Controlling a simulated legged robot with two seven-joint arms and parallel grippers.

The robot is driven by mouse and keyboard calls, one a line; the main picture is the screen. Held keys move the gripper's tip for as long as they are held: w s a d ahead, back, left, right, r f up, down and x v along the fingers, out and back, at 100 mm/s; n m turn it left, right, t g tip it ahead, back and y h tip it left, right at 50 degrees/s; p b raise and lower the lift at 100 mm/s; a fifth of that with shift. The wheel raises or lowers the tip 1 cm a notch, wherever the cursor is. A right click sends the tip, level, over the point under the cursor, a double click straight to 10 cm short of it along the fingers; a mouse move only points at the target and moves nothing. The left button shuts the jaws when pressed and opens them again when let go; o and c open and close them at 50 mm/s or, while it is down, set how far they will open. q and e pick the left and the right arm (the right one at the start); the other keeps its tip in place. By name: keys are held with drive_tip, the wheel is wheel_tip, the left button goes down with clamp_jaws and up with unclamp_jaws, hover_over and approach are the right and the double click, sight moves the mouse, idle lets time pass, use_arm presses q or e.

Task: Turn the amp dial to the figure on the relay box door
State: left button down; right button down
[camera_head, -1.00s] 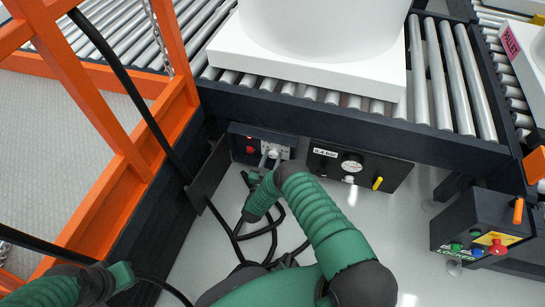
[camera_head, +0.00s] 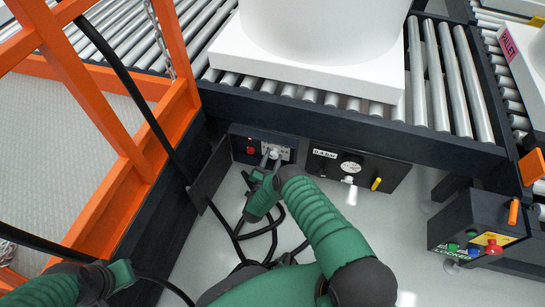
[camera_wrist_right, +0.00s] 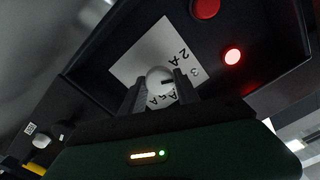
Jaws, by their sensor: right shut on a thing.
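The relay box (camera_head: 240,141) is a dark box under the conveyor, with its dark door (camera_head: 209,176) swung open at the left. I cannot read a figure on the door. My right gripper (camera_head: 270,163) is at the box front. In the right wrist view, its two fingers (camera_wrist_right: 161,88) are shut on the round white amp dial (camera_wrist_right: 158,75). The dial sits on a white scale plate (camera_wrist_right: 135,62) with 2A, 3 and 5A visible; a finger hides part of the plate. A short dark mark shows on the dial. My left gripper (camera_head: 122,277) is low at the left, its jaws unclear.
A red button (camera_wrist_right: 205,8) and a lit red lamp (camera_wrist_right: 232,56) sit beside the dial. A black gauge box (camera_head: 385,172) stands to the right. Black cables (camera_head: 245,240) hang below. An orange frame (camera_head: 115,130) stands left; a control box (camera_head: 465,215) is far right.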

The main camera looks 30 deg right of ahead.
drive_tip(key=shift+s+f+m+p, duration=0.15)
drive_tip(key=shift+m+p, duration=0.15)
drive_tip(key=shift+m, duration=1.3)
drive_tip(key=c, duration=0.9)
unclamp_jaws()
